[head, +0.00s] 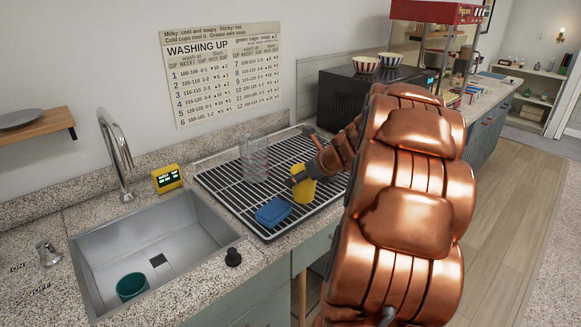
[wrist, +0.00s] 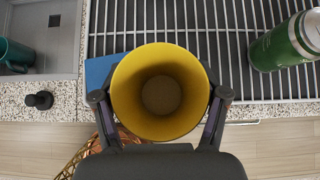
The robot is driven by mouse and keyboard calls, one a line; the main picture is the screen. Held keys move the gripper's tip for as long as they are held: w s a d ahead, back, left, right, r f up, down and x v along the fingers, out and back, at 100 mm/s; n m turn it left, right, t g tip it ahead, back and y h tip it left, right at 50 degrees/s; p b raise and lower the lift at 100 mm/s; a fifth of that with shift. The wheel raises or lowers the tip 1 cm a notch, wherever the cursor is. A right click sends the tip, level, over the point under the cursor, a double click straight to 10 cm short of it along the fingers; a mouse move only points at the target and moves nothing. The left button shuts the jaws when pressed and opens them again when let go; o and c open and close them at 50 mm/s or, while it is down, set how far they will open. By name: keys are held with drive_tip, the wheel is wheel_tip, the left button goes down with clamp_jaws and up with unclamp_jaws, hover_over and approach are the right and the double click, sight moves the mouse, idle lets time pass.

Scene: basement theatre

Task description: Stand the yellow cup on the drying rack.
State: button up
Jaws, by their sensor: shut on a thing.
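The yellow cup (head: 304,191) is upright in my gripper (head: 299,177), over the front part of the drying rack (head: 222,184). In the wrist view my gripper (wrist: 160,95) is shut on the yellow cup (wrist: 160,120), one finger on each side, and I look into its empty mouth. I cannot tell whether the cup's base touches the bars. A blue sponge (head: 273,212) lies on the rack close beside the cup; it is partly hidden by the cup in the wrist view (wrist: 100,68).
A clear glass (head: 254,160) stands farther back on the rack. The sink (head: 195,225) on the left holds a teal cup (head: 131,286). A black microwave (head: 345,95) stands behind my arm.

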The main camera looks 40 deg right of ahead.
drive_tip(key=shift+w+d+f+p, duration=0.5)
drive_tip(key=shift+w+d+f, duration=0.3)
drive_tip(key=shift+w+d, duration=0.7)
drive_tip(key=shift+w+d+f+p, duration=0.55)
drive_tip(key=shift+w+d+f, duration=0.35)
drive_tip(key=shift+w, duration=1.15)
drive_tip(key=shift+w+d+f+p, duration=0.6)
drive_tip(key=shift+w+d, duration=0.65)
drive_tip(key=shift+w, duration=0.5)
drive_tip(key=shift+f, duration=0.3)
drive_tip(key=o, duration=1.4)
drive_tip(key=shift+r, duration=0.1)
drive_tip(key=shift+r, duration=0.2)
drive_tip(key=b+v, duration=0.1)
drive_tip(key=v, duration=1.1)
drive_tip(key=shift+b, duration=0.3)
